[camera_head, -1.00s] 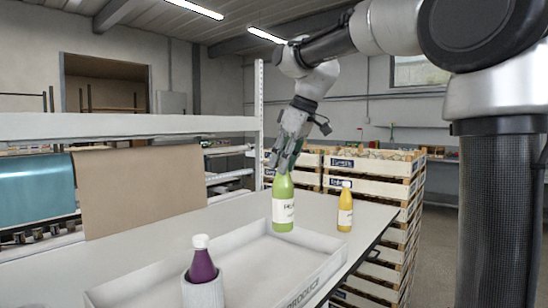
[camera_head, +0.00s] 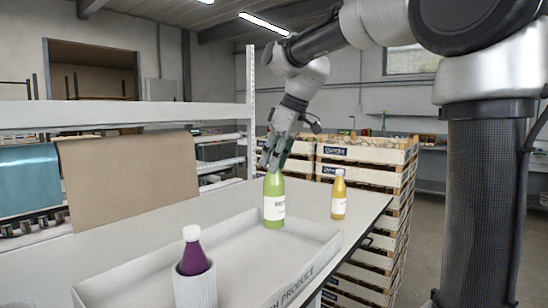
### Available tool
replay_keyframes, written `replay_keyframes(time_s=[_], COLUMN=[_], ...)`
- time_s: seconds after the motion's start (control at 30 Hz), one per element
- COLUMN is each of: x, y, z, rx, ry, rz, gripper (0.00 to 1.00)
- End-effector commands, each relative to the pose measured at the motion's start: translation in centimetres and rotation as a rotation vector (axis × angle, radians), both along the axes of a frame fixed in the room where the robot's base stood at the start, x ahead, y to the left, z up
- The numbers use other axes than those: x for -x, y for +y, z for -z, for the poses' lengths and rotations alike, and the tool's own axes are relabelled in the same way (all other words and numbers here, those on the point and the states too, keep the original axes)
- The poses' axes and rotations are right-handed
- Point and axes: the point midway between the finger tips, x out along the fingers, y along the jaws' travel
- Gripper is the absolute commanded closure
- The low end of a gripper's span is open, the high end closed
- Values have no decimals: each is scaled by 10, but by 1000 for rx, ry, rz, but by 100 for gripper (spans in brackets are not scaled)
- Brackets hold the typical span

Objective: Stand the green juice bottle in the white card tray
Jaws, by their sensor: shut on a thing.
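The green juice bottle (camera_head: 274,203) is upright with a white label, at the far end of the white card tray (camera_head: 316,262). My gripper (camera_head: 272,166) is shut on the top of the bottle, and its fingers hide the cap. The bottle's base shows in front of or over the tray's far wall. I cannot tell whether it touches the tray floor.
A purple bottle (camera_head: 194,259) with a white cap stands in a ribbed white cup (camera_head: 196,289) at the tray's near side. A yellow bottle (camera_head: 338,196) stands on the table right of the green one. Stacked wooden crates (camera_head: 372,178) rise behind the table.

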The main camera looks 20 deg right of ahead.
Motion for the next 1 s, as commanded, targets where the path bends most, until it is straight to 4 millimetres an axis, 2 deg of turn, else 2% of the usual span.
replay_keyframes(time_s=[0.27, 1.0], x=[0, 1], y=[0, -1], z=[4, 51], rx=[0, 1], ry=[-1, 0], rz=[0, -1], gripper=[100, 100])
